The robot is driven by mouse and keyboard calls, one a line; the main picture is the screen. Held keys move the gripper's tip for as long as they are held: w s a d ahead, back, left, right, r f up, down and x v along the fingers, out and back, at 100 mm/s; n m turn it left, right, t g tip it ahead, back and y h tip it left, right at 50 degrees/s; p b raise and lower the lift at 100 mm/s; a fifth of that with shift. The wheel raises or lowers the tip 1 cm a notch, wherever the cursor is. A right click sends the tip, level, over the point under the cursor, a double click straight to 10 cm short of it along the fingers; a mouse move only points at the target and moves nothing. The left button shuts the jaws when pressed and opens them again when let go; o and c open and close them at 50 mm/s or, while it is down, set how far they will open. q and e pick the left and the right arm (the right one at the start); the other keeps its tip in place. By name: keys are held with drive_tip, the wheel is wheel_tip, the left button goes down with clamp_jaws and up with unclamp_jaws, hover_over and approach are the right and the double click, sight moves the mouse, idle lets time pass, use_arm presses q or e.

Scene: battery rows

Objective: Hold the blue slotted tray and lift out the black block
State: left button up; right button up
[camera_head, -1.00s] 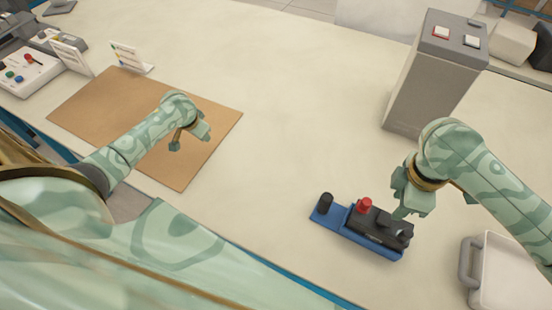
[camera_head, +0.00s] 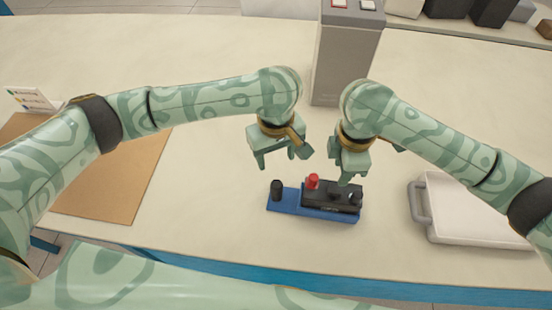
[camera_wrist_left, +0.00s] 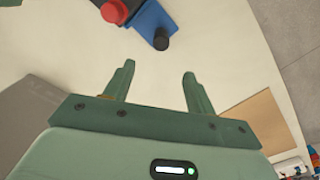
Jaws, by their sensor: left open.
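The blue slotted tray (camera_head: 285,208) lies on the table in front of me. The black block (camera_head: 330,198) sits on its right part, with a red cap (camera_head: 312,181) on top. A black post (camera_head: 276,190) stands at the tray's left end. My left gripper (camera_head: 283,160) is open and empty, above and behind the tray's left part. The left wrist view shows its two spread fingers (camera_wrist_left: 157,80), with the tray (camera_wrist_left: 150,18) and red cap (camera_wrist_left: 113,11) beyond. My right gripper (camera_head: 343,175) points down just over the black block; its finger gap and any contact are unclear.
A white handled tray (camera_head: 470,237) lies to the right. A tall grey box (camera_head: 345,65) with two top buttons stands behind my grippers. A brown mat (camera_head: 105,195) lies at the left, partly behind my left arm. Table between the mat and blue tray is clear.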

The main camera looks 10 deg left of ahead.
sight(276, 189)
use_arm(q)
wheel_tip(276, 189, down, 16)
drive_tip(key=shift+f, duration=0.15)
idle(0.3)
drive_tip(key=c, duration=1.2)
